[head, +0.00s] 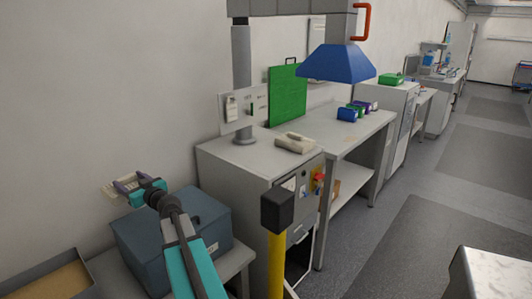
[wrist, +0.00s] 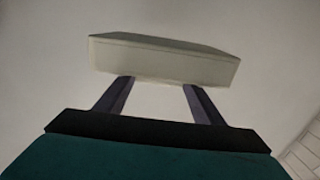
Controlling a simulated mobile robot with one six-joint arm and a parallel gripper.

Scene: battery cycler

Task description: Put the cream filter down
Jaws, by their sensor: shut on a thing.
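My gripper (head: 130,185) is at the left of the head view, above the blue-grey box and close to the wall in the picture. It is shut on the cream filter (wrist: 165,60), a flat pale block that lies across the ends of both fingers in the wrist view. In the head view only small pale parts of the filter show around the fingers. The filter is held up, with pale wall behind it in the wrist view; no surface shows touching it.
A blue-grey box (head: 173,244) stands on a low table below my gripper. A brown-lined tray (head: 45,283) is at the lower left. A grey cabinet (head: 229,164) carries a pole and a cream device (head: 295,143). A yellow post (head: 276,255) with a dark top stands in front.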

